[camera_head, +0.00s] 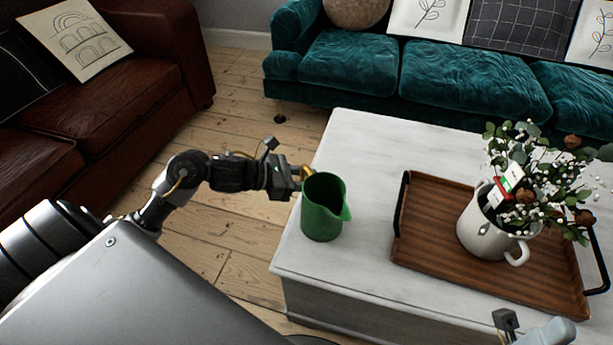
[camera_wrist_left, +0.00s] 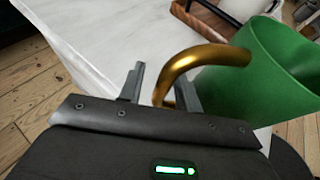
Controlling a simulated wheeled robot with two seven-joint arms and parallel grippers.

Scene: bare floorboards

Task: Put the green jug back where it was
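The green jug (camera_head: 322,212) stands upright on the white table (camera_head: 350,150), near its left edge, with its spout to the right. Its gold handle (camera_head: 306,172) faces left, towards my left gripper (camera_head: 295,178). In the left wrist view the handle (camera_wrist_left: 196,56) passes between the two fingers of my left gripper (camera_wrist_left: 160,92), beside the green jug wall (camera_wrist_left: 262,75). A gap shows between the left finger and the handle, so the gripper looks open around it. Only a piece of my right arm shows at the bottom right; its gripper is out of view.
A brown wooden tray (camera_head: 425,225) with black handles lies right of the jug. A white mug (camera_head: 480,235) holding leafy stems and white flowers stands on it. A teal sofa (camera_head: 350,65) is behind the table, a brown leather sofa (camera_head: 130,95) to the left. Table between jug and tray is bare.

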